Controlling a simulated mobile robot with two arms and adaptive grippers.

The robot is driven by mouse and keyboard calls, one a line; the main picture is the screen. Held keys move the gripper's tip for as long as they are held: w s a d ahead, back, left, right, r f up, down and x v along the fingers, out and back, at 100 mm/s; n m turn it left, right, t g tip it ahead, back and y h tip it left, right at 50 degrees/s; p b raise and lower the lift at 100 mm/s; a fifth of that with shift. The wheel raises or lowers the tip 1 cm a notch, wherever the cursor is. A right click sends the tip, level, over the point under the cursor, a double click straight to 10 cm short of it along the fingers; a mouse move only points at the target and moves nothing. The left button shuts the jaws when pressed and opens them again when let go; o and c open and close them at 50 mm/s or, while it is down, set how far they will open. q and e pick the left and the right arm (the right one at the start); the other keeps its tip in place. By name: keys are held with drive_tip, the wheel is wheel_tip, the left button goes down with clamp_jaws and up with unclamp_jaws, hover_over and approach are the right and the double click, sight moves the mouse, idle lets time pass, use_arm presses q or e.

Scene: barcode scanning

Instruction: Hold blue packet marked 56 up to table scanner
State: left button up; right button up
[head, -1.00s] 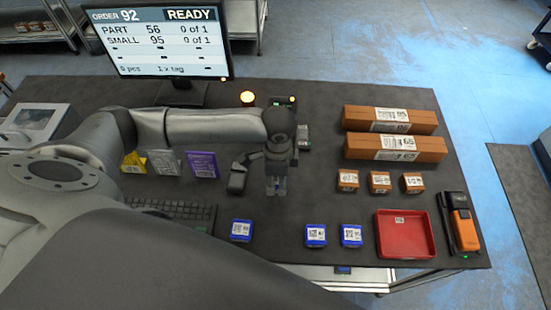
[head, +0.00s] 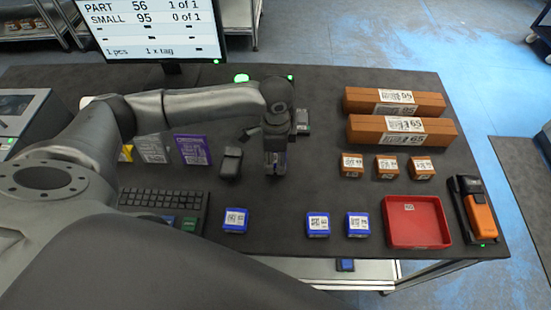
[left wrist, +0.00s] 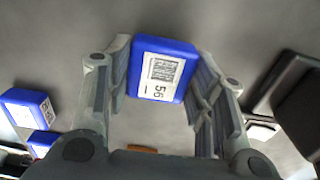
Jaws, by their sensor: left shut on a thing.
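My left gripper (head: 275,165) hangs over the middle of the table, its fingers pointing down. It is shut on a blue packet, which shows between the fingers in the left wrist view (left wrist: 160,68), its white label reading 56. In the head view the fingers mostly hide the packet. A small grey device (head: 302,118) stands just behind and right of the gripper. A green light (head: 291,78) shows behind the arm, which hides what it belongs to. I cannot tell clearly which part is the table scanner. My right gripper is not in view.
Blue packets (head: 317,225) line the front, left of a red tray (head: 417,222) and an orange handheld scanner (head: 478,212). Brown boxes (head: 400,131) are at right. A keyboard (head: 165,203) is at left. The monitor (head: 150,25) reads part 56, 1 of 1.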

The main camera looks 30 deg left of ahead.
use_arm(q)
drive_tip(key=shift+r, duration=0.2)
drive_tip(key=s+d+r+p, duration=0.5)
drive_tip(key=s+r+p, duration=0.4)
drive_tip(key=s+p, duration=0.2)
drive_tip(key=shift+s+d+r, duration=0.35)
drive_tip(key=shift+s, duration=0.05)
